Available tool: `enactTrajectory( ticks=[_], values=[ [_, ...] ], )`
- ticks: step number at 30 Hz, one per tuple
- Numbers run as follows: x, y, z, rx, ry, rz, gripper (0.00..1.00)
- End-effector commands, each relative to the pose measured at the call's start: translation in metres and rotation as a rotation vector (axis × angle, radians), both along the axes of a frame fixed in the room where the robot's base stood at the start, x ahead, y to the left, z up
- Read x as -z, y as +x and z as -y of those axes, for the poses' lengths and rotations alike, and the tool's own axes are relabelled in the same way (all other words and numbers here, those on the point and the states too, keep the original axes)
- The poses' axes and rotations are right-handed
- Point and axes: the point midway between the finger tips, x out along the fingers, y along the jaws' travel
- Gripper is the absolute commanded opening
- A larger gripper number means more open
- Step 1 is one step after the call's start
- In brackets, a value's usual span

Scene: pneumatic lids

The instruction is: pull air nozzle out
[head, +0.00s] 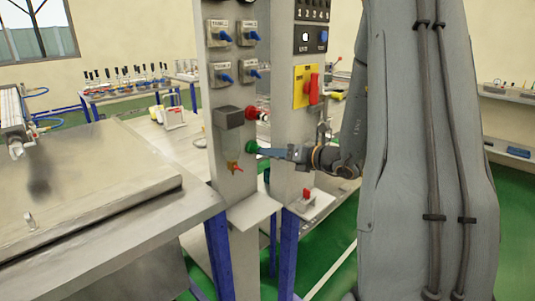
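A grey upright panel post (225,172) stands at the middle of the head view, with a red fitting (250,113) and a green round fitting (251,147) on its side. I cannot tell for certain which part is the air nozzle. My gripper (266,152) reaches in from the right, and its blue-grey fingers point left at the green fitting. The tips are at or very close to it; contact is not clear. The fingers are seen edge-on, so their opening is hidden.
Blue knobs (223,73) sit above on the post. A second post carries a red switch on a yellow plate (304,86) above my gripper. A metal table (88,205) fills the lower left. Tables with fittings (130,92) stand behind.

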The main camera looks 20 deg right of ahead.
Motion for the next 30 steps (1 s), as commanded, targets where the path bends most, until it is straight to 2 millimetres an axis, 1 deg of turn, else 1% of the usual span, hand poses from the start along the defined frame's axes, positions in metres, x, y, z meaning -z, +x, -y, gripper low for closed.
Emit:
enactTrajectory(
  ticks=[2, 9, 16, 30],
  values=[
    [0.000, 0.000, 0.000, 0.000, 0.000, 0.000, 0.38],
    [0.000, 0.000, 0.000, 0.000, 0.000, 0.000, 0.00],
    [0.000, -0.001, 0.001, 0.000, 0.000, 0.000, 0.00],
    [0.000, -0.013, 0.005, 0.001, 0.000, 0.001, 0.00]
  ],
)
